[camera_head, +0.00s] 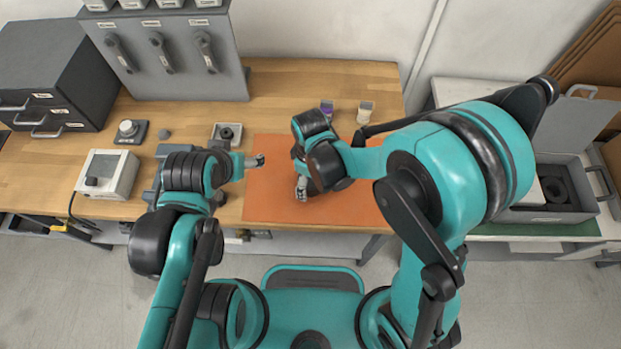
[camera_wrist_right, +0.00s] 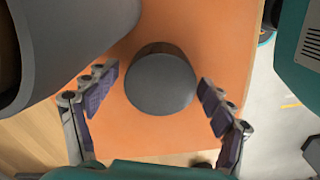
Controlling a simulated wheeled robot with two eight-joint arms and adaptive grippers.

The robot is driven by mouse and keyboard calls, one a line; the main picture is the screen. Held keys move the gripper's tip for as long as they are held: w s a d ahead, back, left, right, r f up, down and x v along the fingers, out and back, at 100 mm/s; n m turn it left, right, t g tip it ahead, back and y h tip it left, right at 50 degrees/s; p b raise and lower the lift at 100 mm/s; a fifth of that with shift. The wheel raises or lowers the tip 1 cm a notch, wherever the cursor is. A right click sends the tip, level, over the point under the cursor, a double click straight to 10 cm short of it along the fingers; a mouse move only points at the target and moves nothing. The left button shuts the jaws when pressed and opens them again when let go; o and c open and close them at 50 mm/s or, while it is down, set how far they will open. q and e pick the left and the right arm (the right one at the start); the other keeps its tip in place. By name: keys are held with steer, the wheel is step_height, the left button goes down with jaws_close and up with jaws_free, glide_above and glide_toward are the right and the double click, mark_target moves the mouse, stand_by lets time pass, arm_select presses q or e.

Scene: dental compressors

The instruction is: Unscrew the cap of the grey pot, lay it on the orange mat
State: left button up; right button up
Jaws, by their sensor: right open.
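The orange mat (camera_head: 270,203) lies on the wooden bench and fills much of the right wrist view (camera_wrist_right: 205,35). On it in the wrist view is a round dark grey thing with a flat top (camera_wrist_right: 160,84), which looks like the grey pot with its cap; I cannot tell the two apart. In the head view my right wrist mostly hides it. My right gripper (camera_head: 301,188) is open above the mat, its fingers (camera_wrist_right: 158,100) apart on either side of the round top, holding nothing. My left gripper (camera_head: 259,160) is at the mat's left edge; its jaw opening is unclear.
A small tray with a dark round part (camera_head: 227,133) stands behind my left gripper. Two small containers, one purple-topped (camera_head: 327,107) and one pale (camera_head: 365,110), stand behind the mat. A white instrument box (camera_head: 107,173) is at left, an open grey case (camera_head: 560,200) at right.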

step_height(320, 180, up, 12)
steer(key=p, duration=0.3)
steer(key=shift+s+f, duration=0.1)
stand_by(1.1)
